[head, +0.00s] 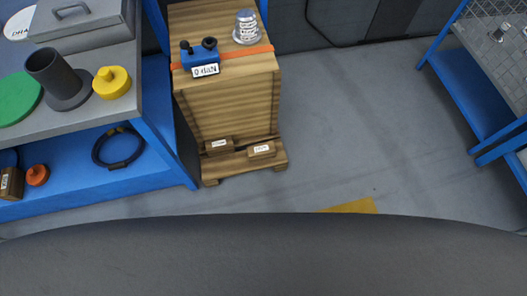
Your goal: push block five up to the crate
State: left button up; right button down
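A wooden crate (228,108) stands on a pallet on the floor, right of the blue and grey workbench. Two small brown wooden blocks with white labels sit low at its front, a left one (219,147) and a right one (262,151). Another labelled brown block (12,184) is at the left edge on the blue lower shelf, partly cut off. The labels are too small to read, so I cannot tell which is block five. Neither of my grippers is in view.
A blue valve-like part (200,56) and a silver labelled part (246,27) are on the crate top, with an orange strap (235,53). The workbench (105,112) bounds the left, a blue wire rack (490,115) the right.

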aim_at(260, 153)
jog(key=i+j+z, duration=0.1)
jog(key=i+z, duration=0.25)
jog(key=i+j+z, duration=0.15)
jog(key=z, duration=0.2)
jog(key=i, duration=0.05)
